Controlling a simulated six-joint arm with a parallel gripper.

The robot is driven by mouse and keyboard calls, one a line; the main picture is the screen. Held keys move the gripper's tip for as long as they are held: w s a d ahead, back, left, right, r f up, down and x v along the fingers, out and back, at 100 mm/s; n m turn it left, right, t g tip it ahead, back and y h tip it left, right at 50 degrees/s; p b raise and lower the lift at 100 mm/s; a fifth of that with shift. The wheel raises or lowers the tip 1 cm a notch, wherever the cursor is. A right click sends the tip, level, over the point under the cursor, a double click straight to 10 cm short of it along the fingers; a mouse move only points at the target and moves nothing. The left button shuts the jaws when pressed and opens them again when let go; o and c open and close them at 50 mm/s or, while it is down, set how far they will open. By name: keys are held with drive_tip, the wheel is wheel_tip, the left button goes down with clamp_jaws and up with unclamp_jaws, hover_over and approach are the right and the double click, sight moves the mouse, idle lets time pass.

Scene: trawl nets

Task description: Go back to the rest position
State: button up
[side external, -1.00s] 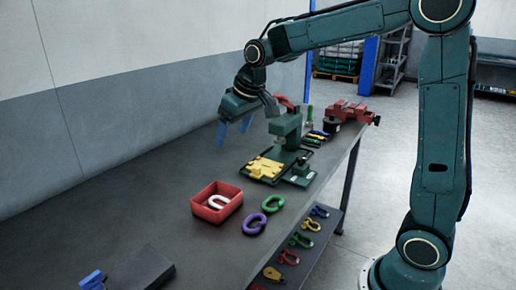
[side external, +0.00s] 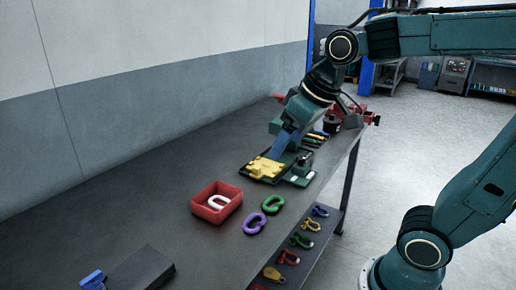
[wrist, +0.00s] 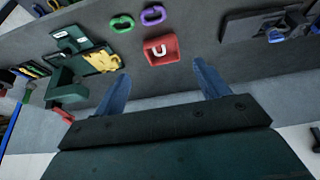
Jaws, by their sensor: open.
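My gripper (wrist: 162,88) is open in the wrist view, its two blue fingers spread with nothing between them. In the side external view it (side external: 276,155) hangs in front of the green press, pointing down and left, and hides much of it. A green press (wrist: 66,88) with a yellow fixture shows at the left of the wrist view. The yellow fixture (side external: 264,168) sits on the press base in the side view. A red tray (side external: 233,206) holds a white shackle (side external: 217,202); the tray also shows beyond the fingers in the wrist view (wrist: 174,56).
A purple shackle (side external: 254,225) and a green shackle (side external: 273,204) lie right of the tray. Several shackles hang along the bench front. A dark block (side external: 142,268) lies at the near left. A red vise (side external: 368,113) is at the far end.

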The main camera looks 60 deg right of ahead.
drive_tip(key=s+f, duration=0.3)
drive_tip(key=s, duration=0.7)
drive_tip(key=shift+a, duration=0.35)
